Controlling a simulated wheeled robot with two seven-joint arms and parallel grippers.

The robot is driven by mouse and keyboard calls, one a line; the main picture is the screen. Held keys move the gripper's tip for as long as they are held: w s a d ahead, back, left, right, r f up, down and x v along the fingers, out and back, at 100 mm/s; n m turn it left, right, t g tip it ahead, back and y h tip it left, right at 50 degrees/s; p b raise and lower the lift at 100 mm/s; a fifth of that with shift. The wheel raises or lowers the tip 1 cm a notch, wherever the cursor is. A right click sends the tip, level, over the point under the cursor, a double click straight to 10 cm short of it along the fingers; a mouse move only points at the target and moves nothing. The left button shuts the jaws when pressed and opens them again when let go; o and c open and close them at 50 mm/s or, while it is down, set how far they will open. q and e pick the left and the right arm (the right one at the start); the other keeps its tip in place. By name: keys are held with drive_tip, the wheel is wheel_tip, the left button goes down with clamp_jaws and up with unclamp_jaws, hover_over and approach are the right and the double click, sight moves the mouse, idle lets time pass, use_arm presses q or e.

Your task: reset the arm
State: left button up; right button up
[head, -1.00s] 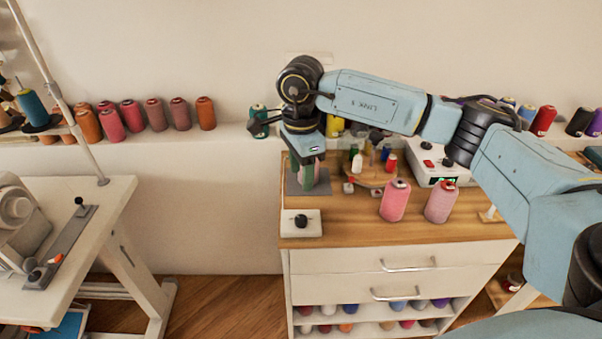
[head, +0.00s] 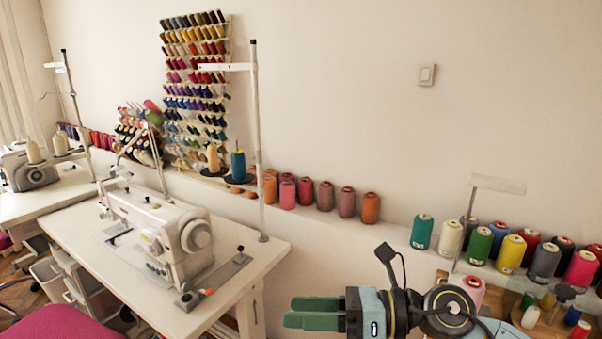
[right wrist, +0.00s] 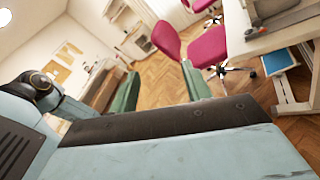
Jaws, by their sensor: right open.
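My right arm (head: 445,312) is at the bottom right of the head view. Its gripper (head: 300,312) lies level with its green fingers pointing left, in front of the wall and right of the sewing table. The fingers overlap in the head view. In the right wrist view, the two green fingers stand apart with nothing between them, so the gripper (right wrist: 160,88) is open and empty. My left gripper is not in view.
A white sewing table (head: 85,235) with a sewing machine (head: 160,235) stands at left. Thread cones line the wall ledge (head: 395,238). A pink cone (head: 474,288) stands behind my arm. A pink chair (right wrist: 207,45) and open wooden floor (right wrist: 160,77) show in the right wrist view.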

drive_tip(key=w+d+r+m+t+h, duration=0.1)
drive_tip(key=w+d+r+m+t, duration=0.15)
drive_tip(key=m+t, duration=0.65)
drive_tip(key=w+d+r+m+t+h, duration=0.1)
drive_tip(key=d+r+m+t+h, duration=0.15)
drive_tip(key=m+t, duration=0.65)
drive_tip(key=s+d+f+m+g+h, duration=0.2)
drive_tip(key=d+f+m+g+h, duration=0.2)
drive_tip(key=d+f+m+h, duration=1.2)
drive_tip(key=s+f+m+g+y, duration=0.1)
drive_tip(key=s+f+m+g, duration=0.55)
drive_tip(key=s, duration=0.45)
drive_tip(key=s+f+m+g+y, duration=0.2)
drive_tip(key=s+f+m+g, duration=0.4)
drive_tip(key=s, duration=0.5)
wheel_tip(320, 180, down, 24)
drive_tip(key=n+g, duration=0.1)
drive_tip(key=n, duration=0.1)
drive_tip(key=s+d+f, duration=0.2)
drive_tip(key=s+f, duration=0.6)
drive_tip(key=s+d+f+g, duration=0.1)
drive_tip(key=s+d+f, duration=0.2)
drive_tip(key=s+f, duration=0.4)
drive_tip(key=shift+s+d+f+h, duration=0.15)
drive_tip(key=shift+s+f+h, duration=0.2)
drive_tip(key=shift+s, duration=0.45)
drive_tip(key=shift+s+d+f, duration=0.15)
drive_tip(key=shift+s, duration=0.3)
drive_tip(key=shift+c, duration=0.3)
